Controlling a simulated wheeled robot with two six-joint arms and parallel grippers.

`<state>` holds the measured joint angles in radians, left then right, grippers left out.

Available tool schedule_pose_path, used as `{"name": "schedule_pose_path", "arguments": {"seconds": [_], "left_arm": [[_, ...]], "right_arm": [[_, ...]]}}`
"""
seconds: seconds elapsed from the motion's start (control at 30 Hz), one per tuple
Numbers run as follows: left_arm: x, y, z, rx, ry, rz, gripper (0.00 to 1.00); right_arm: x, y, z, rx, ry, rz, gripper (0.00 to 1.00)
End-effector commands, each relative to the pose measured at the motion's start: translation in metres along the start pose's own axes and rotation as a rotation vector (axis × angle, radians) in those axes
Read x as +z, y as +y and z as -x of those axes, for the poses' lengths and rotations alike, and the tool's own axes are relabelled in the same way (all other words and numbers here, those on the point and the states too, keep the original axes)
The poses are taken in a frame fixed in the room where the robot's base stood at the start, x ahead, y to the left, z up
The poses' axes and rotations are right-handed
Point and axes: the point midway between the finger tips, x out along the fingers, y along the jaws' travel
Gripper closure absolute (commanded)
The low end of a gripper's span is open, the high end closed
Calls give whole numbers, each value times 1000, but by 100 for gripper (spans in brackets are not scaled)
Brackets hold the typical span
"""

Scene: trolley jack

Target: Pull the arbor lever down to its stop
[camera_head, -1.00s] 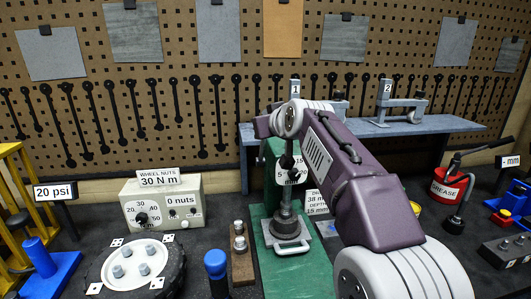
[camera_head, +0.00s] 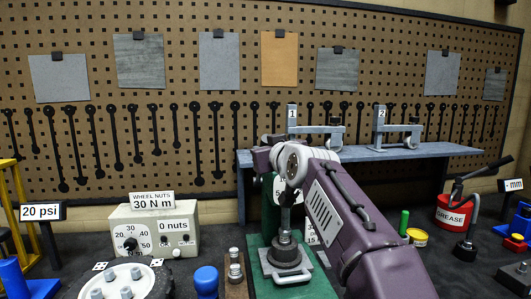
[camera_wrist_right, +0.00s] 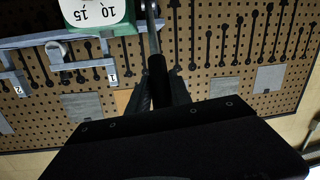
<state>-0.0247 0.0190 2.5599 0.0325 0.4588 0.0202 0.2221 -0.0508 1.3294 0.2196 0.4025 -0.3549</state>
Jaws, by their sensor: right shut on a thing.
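The green arbor press stands near the middle, mostly hidden behind my purple right arm in the head view; its green base (camera_head: 258,285) shows below. Its ram (camera_head: 285,222) points down over a block on a steel plate (camera_head: 288,277). In the right wrist view the lever is a grey rod (camera_wrist_right: 152,35) with a black grip (camera_wrist_right: 157,66). My right gripper (camera_wrist_right: 161,88) is shut on that grip. The press's green head with a white scale (camera_wrist_right: 97,14) is at the top left there. The gripper is hidden by its arm in the head view. My left gripper is not in view.
A torque tester (camera_head: 155,230) and a wheel hub (camera_head: 125,283) stand at the left. A blue knob (camera_head: 206,280) and a stand with nuts (camera_head: 235,268) are close beside the press. A grey shelf (camera_head: 405,151) with clamps is behind. A red grease bucket (camera_head: 453,213) is at the right.

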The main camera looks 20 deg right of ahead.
Motion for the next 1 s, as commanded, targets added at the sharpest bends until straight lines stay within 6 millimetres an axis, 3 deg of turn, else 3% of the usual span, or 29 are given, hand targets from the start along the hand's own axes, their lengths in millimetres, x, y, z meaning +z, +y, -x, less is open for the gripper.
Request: {"name": "schedule_pose_path", "arguments": {"seconds": [0.03, 0.07, 0.1, 0.13, 0.47, 0.8, 1.0], "left_arm": [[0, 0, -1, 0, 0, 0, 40], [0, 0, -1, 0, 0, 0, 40], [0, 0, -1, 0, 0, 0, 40], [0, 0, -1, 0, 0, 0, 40], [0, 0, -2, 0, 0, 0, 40], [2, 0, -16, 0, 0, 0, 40], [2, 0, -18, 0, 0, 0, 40]], "right_arm": [[10, -2, -2, -6, -24, 3, 100], [10, -2, -2, -7, -25, 3, 66], [10, -2, -2, -7, -24, 3, 55], [9, -2, -2, -6, -23, 2, 53], [6, -1, 3, -4, -14, 1, 53], [6, -1, 73, -3, -13, 1, 53], [5, -1, 91, -4, -15, 2, 53]]}}
